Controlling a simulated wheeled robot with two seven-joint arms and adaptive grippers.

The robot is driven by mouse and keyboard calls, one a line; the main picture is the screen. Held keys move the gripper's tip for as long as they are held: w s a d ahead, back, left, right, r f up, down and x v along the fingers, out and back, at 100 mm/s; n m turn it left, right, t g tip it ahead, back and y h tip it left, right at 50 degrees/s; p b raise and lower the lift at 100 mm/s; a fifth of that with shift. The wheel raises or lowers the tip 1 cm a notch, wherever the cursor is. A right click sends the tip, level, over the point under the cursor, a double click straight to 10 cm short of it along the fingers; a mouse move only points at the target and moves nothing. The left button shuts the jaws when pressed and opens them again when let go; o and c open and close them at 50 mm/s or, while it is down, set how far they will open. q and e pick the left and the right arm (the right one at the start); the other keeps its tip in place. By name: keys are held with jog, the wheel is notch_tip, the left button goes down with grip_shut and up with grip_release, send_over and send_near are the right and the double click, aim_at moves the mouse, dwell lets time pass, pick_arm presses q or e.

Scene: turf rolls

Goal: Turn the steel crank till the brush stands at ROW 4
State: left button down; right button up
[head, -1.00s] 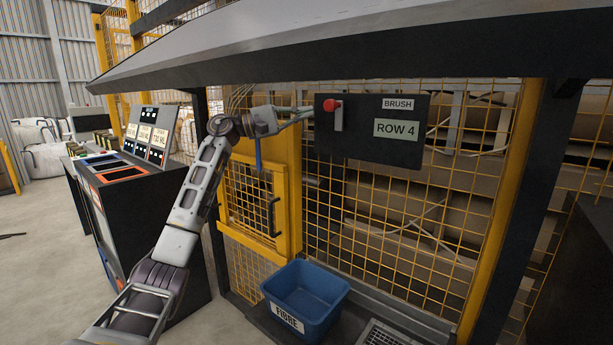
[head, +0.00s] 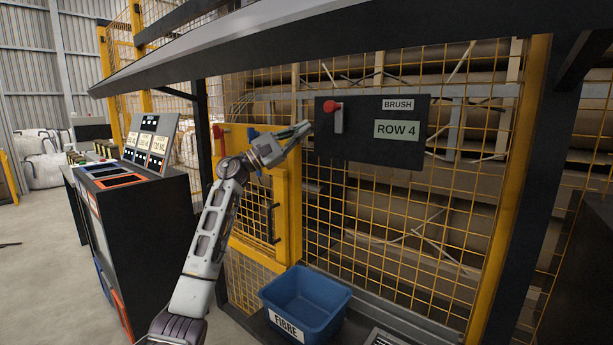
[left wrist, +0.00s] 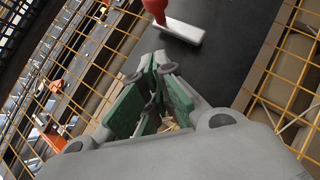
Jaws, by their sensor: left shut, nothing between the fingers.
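The steel crank (head: 338,120) hangs on a dark panel (head: 370,150), its red knob (head: 332,107) at the upper end and its arm pointing down. The panel carries a BRUSH label (head: 397,104) and a display (head: 397,130) that reads ROW 4. My left gripper (head: 304,128) is shut and empty, just left of the panel and apart from the crank. In the left wrist view its green-padded fingers (left wrist: 155,85) are together, with the crank's pale arm (left wrist: 180,31) and red knob (left wrist: 155,8) beyond them. The brush itself cannot be made out. My right gripper is not in view.
A yellow mesh fence (head: 335,215) with a gate stands behind the panel. A blue FIBRE bin (head: 305,300) sits low in front. A dark console (head: 140,230) stands at left. A dark overhead beam (head: 330,65) crosses above the panel.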

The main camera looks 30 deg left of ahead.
pick_arm(q)
notch_tip(320, 180, down, 6)
jog(key=d+n+t+y+p, duration=0.3)
jog(key=n+t+y+p, duration=0.5)
jog(key=n+y, duration=0.4)
jog(key=shift+n+t, duration=0.3)
jog(key=shift+n, duration=2.3)
jog(key=shift+s+a+f+b, duration=0.1)
jog(key=shift+s+f+b, duration=0.15)
jog(key=shift+f+b, duration=0.65)
jog(key=shift+s+a+f+b, duration=0.1)
jog(key=shift+s+f+b, duration=0.15)
jog(key=shift+f+b, duration=0.7)
jog(key=shift+s+f+b, duration=0.25)
jog(key=shift+f+b, duration=0.6)
jog(key=shift+b, duration=0.05)
